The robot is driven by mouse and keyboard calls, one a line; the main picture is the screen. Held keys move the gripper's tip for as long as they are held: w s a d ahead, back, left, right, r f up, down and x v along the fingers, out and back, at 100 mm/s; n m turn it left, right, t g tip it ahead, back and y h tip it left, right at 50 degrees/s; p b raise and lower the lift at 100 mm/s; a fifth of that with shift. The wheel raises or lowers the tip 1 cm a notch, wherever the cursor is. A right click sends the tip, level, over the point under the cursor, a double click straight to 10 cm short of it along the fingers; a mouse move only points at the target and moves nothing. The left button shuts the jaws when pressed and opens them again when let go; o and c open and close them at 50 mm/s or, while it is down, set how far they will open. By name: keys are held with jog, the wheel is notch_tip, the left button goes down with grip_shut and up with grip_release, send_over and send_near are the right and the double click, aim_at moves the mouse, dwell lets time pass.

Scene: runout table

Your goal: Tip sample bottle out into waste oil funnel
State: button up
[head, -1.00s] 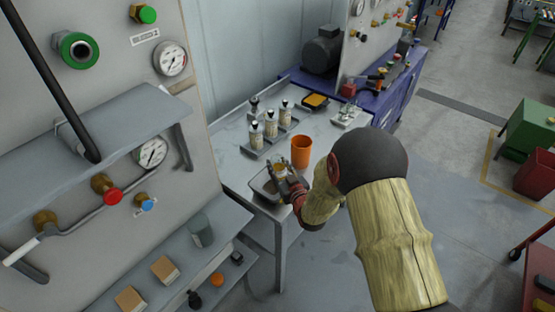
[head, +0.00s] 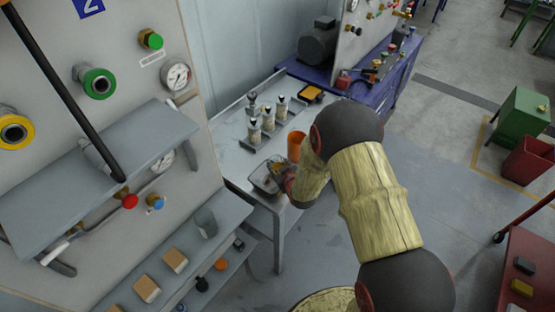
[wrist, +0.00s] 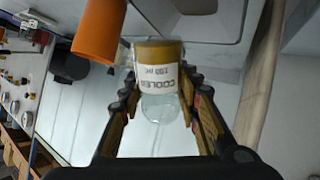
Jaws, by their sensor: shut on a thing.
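The sample bottle (wrist: 158,78) is clear, with a white label and amber oil gathered at the end farther from my palm. My gripper (wrist: 158,92) is shut around its sides. The label lettering reads upside down in the wrist view. In the head view my gripper (head: 284,174) is at the basin, partly hidden by my wrist; the bottle's exact tilt cannot be told. A grey square basin (head: 262,185) at the table's front edge looks to be the waste oil funnel. Its pale inside fills the upper part of the wrist view.
An orange cup (head: 295,146) stands close behind my gripper; it shows beside the bottle in the wrist view (wrist: 98,32). Several labelled bottles (head: 268,120) stand in a tray behind. A panel with a shelf (head: 110,165) is at the left.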

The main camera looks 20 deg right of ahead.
jog(key=shift+r+p, duration=0.35)
jog(key=shift+p, duration=0.05)
jog(key=g+p, duration=0.1)
jog(key=p, duration=0.1)
jog(key=n+g+h+p, duration=0.1)
jog(key=g+p, duration=0.1)
jog(key=shift+s+r+h+p, duration=0.1)
jog(key=shift+r+h+p, duration=0.05)
jog(key=shift+h+p, duration=0.15)
jog(key=shift+g+p, duration=0.4)
jog(key=shift+p, duration=0.45)
jog(key=g+p, duration=0.1)
jog(key=p, duration=0.3)
jog(key=n+h+p, duration=0.1)
jog(key=p, duration=0.4)
jog(key=shift+d+r+g, duration=0.1)
jog(key=shift+r+g, duration=0.1)
jog(key=shift+g, duration=0.2)
jog(key=shift+f+h+p, duration=0.15)
jog(key=shift+h+p, duration=0.15)
jog(key=shift+p, duration=1.05)
dwell(1.2)
